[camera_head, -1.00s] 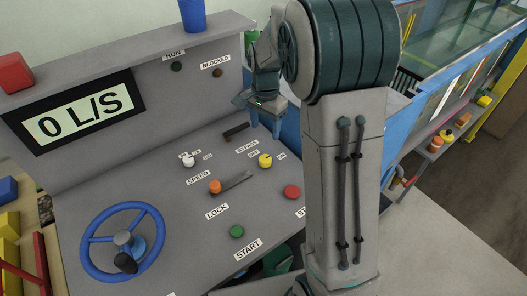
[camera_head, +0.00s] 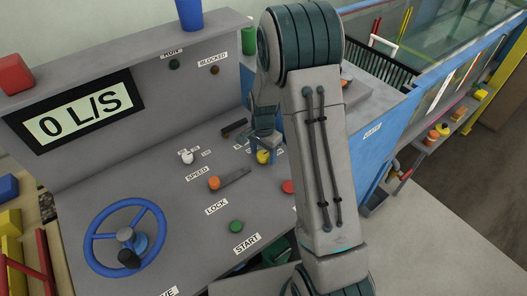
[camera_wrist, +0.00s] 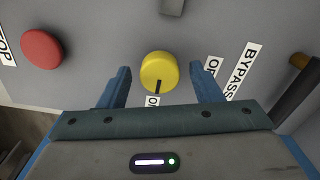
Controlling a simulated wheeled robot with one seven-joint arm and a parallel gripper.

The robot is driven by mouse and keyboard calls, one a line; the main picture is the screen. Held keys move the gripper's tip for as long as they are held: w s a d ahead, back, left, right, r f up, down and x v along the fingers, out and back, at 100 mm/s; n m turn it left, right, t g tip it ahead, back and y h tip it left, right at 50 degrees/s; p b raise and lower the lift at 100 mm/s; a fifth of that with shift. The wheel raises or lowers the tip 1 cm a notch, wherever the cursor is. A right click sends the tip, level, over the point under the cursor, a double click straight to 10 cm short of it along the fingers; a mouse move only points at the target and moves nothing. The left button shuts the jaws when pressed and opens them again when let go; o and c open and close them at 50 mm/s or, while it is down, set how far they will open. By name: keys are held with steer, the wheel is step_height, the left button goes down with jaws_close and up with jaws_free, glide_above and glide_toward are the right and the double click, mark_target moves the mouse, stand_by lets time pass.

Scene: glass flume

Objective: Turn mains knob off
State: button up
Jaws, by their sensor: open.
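A yellow knob (camera_wrist: 158,72) with a black pointer line stands on the grey panel, between labels starting with "O"; I cannot read a mains label. In the wrist view its line points down at the nearer label (camera_wrist: 152,100), which my gripper partly covers. My gripper (camera_wrist: 163,72) is open, with one blue finger on each side of the knob and gaps to both. In the head view the yellow knob (camera_head: 263,157) shows beside my gripper's fingers, partly hidden. How far the fingertips are above the panel is unclear.
A red button (camera_wrist: 42,48) lies left of the knob in the wrist view. A dark lever (camera_wrist: 298,95) and the BYPASS label are at right. The head view shows a white knob (camera_head: 187,157), orange lever (camera_head: 214,183), green button (camera_head: 236,226), blue handwheel (camera_head: 125,212) and display reading 0 L/S (camera_head: 75,112).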

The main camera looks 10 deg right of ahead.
steer(key=c, duration=1)
steer(key=shift+n, duration=0.3)
steer(key=n+b, duration=0.3)
steer(key=shift+f, duration=0.1)
steer(key=n+b, duration=0.2)
steer(key=n, duration=0.3)
steer(key=n+b, duration=0.1)
steer(key=n, duration=0.3)
steer(key=shift+w+r+n+b, duration=0.15)
steer(key=shift+n+b, duration=0.3)
steer(key=shift+n, duration=2.25)
steer(key=shift+r, duration=0.1)
